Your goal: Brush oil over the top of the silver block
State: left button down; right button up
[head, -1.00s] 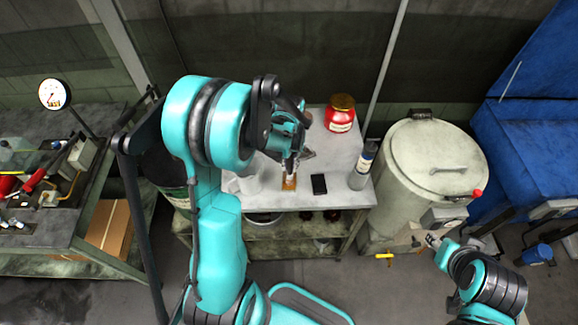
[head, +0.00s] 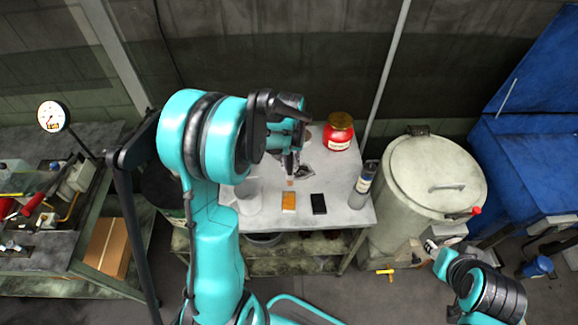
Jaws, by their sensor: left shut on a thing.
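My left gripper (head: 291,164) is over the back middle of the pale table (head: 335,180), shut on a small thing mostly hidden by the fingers. A small brownish tip (head: 290,182) shows below them, perhaps the brush. An orange-gold block (head: 288,201) and a black block (head: 318,204) lie side by side on the table, in front of the gripper and apart from it. I cannot make out a clearly silver block; my arm and gripper cover part of the table. My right gripper (head: 432,246) is low at the right, away from the table; its fingers are too small to read.
A red jar (head: 338,132) stands at the table's back right, a grey bottle (head: 362,186) at its right edge, and a white jug (head: 248,197) left of the blocks. A big lidded drum (head: 425,195) stands right of the table. The table's front strip is clear.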

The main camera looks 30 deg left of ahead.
pick_arm(q)
jog(key=shift+w+r+p, duration=0.2)
jog(key=shift+r+p, duration=0.25)
jog(key=shift+r, duration=0.4)
jog(key=shift+s+r+p, duration=0.1)
jog(key=shift+r+p, duration=0.55)
jog(key=shift+r, duration=0.4)
